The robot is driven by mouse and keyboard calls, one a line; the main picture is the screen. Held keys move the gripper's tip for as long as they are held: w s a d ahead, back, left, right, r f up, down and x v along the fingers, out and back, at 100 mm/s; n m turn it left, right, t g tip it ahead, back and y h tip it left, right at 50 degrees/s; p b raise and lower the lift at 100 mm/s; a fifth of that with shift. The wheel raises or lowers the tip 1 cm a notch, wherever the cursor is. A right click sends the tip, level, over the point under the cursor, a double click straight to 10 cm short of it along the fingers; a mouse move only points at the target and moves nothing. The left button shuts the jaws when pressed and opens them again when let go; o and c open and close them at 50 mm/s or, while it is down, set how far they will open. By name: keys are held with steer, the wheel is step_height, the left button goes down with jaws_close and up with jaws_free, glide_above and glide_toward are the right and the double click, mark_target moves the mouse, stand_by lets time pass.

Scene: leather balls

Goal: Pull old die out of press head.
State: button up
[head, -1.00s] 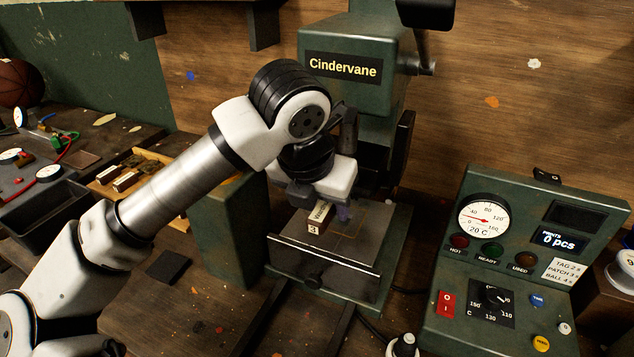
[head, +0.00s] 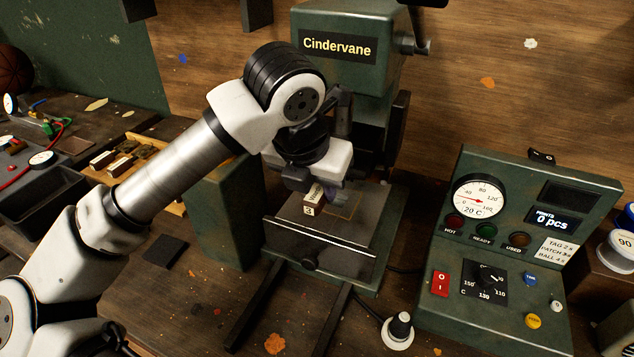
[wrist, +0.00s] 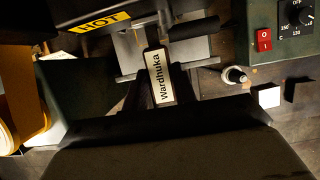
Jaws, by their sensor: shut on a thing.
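The old die is a small block with a pale face lettered "Wardhuka" (wrist: 160,76) in the wrist view. In the head view the die (head: 309,211) shows a "3" on its near end. My gripper (head: 318,190) is shut on the die, under the green press head (head: 345,45) marked "Cindervane". The die is held over the press's grey bed plate (head: 345,225). The gripper hides the die's far end and the underside of the head, so I cannot tell whether the die still touches the head.
A green control panel (head: 510,255) with gauge, lamps and knobs stands right of the press. A wooden tray (head: 145,165) with small blocks lies at left, beside a black bin (head: 40,190). A "HOT" label (wrist: 100,22) shows in the wrist view. Table in front is mostly clear.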

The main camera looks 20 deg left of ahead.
steer(key=s+b, duration=0.3)
steer(key=s, duration=0.6)
steer(key=shift+a, duration=0.15)
stand_by(1.8)
steer(key=shift+s, duration=0.2)
steer(key=shift+s+a+b, duration=0.1)
steer(key=shift+s+b, duration=0.6)
steer(key=shift+s, duration=1.7)
